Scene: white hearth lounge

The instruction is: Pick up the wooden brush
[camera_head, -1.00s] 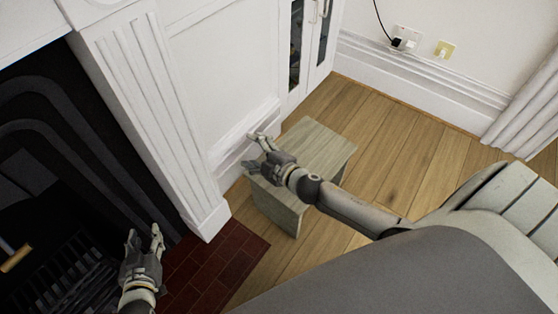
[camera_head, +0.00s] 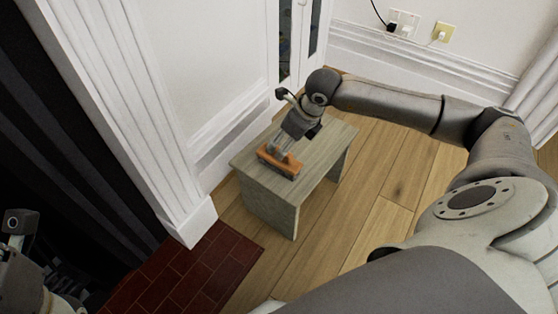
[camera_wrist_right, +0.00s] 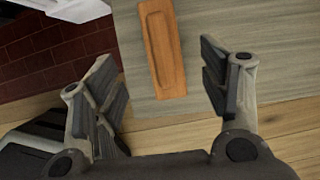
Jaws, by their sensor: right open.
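The wooden brush (camera_head: 279,160) is an orange-brown block lying on the grey wooden stool (camera_head: 262,204), near its left end. My right gripper (camera_head: 283,150) points down over the brush, and its fingers partly cover it in the head view. In the right wrist view the brush (camera_wrist_right: 163,48) lies ahead of and between the two spread fingers of the right gripper (camera_wrist_right: 165,85). Both fingers are apart from it. Of my left arm, only a part shows at the lower left edge of the head view, and its fingertips are not visible.
The white fireplace pillar (camera_head: 150,120) and panelled wall stand close left of the stool. Dark red hearth tiles (camera_head: 190,275) lie in front of it. Wooden floor (camera_head: 385,180) is clear to the stool's right. A white cabinet (camera_head: 300,40) stands behind.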

